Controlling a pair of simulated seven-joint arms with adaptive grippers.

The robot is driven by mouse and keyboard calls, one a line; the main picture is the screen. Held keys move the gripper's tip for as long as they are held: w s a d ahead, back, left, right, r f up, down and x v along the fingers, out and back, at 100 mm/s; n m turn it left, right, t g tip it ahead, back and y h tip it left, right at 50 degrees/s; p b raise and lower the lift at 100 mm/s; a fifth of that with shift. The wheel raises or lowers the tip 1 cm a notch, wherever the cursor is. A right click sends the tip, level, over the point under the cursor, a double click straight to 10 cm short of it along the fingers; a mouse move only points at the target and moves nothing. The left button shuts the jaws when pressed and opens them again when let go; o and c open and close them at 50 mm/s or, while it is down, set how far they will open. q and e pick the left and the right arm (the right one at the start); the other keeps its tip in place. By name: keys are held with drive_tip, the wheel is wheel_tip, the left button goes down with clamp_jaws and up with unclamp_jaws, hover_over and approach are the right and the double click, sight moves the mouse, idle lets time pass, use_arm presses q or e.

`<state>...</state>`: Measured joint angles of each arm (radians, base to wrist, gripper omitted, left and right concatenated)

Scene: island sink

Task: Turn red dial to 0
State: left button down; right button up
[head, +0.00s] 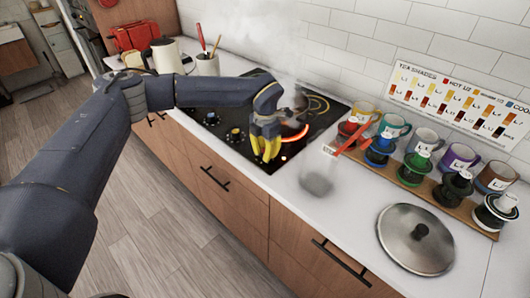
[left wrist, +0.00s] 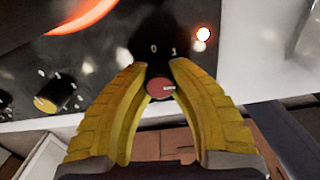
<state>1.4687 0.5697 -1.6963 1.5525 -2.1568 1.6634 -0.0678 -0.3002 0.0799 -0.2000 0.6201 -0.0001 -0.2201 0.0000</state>
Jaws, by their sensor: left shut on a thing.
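The red dial (left wrist: 161,88) sits between the yellow fingers of my left gripper (left wrist: 160,75) in the left wrist view. The fingers are closed on it from both sides. Its white mark lies toward the right, and the printed 0 and 1 are just beyond it on the black cooktop (left wrist: 110,30). A small indicator light (left wrist: 203,34) glows beside the numbers. In the head view my left gripper (head: 265,150) points down at the cooktop's front right corner, and its fingers hide the dial. My right gripper is not in view.
A ring on the cooktop (head: 294,133) glows orange close to my gripper, with smoke above. A blurred grey pot-like thing (head: 316,182), a lid (head: 416,240) and several mugs (head: 425,140) stand to the right.

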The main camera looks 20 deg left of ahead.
use_arm(q)
drive_tip(key=n, duration=0.5)
drive_tip(key=shift+n, duration=0.3)
drive_tip(key=n, duration=1.3)
drive_tip(key=shift+n, duration=0.3)
drive_tip(key=c, duration=1)
unclamp_jaws()
drive_tip(key=shift+c, duration=0.2)
drive_tip(key=shift+r, duration=0.1)
